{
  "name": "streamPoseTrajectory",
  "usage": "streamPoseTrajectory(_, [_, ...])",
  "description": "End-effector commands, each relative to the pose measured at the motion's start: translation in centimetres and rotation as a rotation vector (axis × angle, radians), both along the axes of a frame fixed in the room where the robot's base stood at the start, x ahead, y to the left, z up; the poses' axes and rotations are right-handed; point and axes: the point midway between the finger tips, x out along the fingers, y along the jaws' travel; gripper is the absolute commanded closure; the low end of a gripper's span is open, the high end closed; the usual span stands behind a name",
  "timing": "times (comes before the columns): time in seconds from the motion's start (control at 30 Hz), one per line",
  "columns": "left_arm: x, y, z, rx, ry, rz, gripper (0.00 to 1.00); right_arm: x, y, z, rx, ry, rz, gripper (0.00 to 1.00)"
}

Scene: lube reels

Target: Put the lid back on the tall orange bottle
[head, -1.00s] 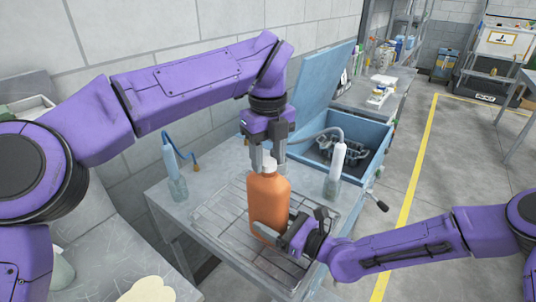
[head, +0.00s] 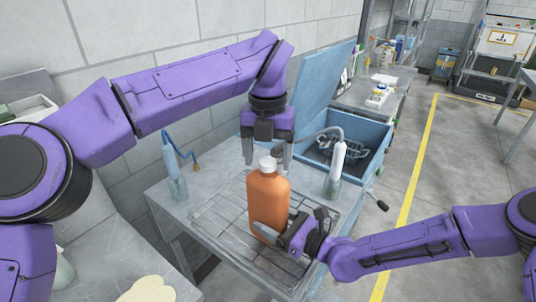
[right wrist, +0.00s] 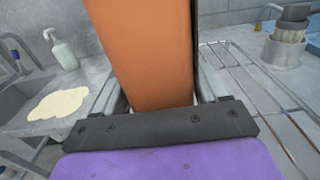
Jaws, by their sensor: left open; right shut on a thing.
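The tall orange bottle (head: 267,205) stands upright on a wire rack (head: 215,215) in the head view. Its white lid (head: 267,163) sits on top of the neck. My left gripper (head: 267,160) is open above the bottle, with its two fingers spread to either side of the lid. My right gripper (head: 287,237) is shut on the lower part of the bottle. In the right wrist view the bottle (right wrist: 148,50) fills the middle between the right gripper's fingers (right wrist: 162,92). The thread under the lid is too small to see.
A blue bin (head: 372,165) with a raised lid stands behind.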

Motion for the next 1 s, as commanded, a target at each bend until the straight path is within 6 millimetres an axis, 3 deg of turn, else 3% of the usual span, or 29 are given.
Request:
streamPoseTrajectory(0.13, [0.1, 0.0, 1.3, 0.001, -0.003, 0.002, 0.25, 0.1, 0.0, 0.1, 0.002, -0.002, -0.001, 1.00])
streamPoseTrajectory(0.33, [0.1, -0.1, 5.0, 0.000, -0.004, 0.002, 0.25, 0.1, 0.0, 0.1, 0.002, -0.002, -0.001, 1.00])
streamPoseTrajectory(0.5, [0.1, 0.0, 7.0, 0.002, -0.001, 0.002, 0.25, 0.1, 0.0, 0.1, 0.002, -0.002, -0.001, 1.00])
streamPoseTrajectory(0.8, [0.1, 0.0, 7.5, 0.000, 0.001, 0.000, 0.25, 0.1, 0.0, 0.1, 0.002, -0.002, -0.001, 1.00])
streamPoseTrajectory(0.83, [0.1, 0.0, 7.5, 0.000, 0.001, 0.000, 0.25, 0.1, 0.0, 0.1, 0.002, -0.002, -0.001, 0.24])
streamPoseTrajectory(0.9, [0.1, 0.0, 7.5, 0.000, 0.000, 0.000, 0.25, 0.1, 0.0, 0.1, 0.002, -0.001, -0.001, 0.01])
streamPoseTrajectory(1.0, [0.1, 0.0, 7.5, 0.000, 0.000, 0.000, 0.25, 0.0, 0.0, 0.1, 0.002, -0.001, -0.001, 0.00])
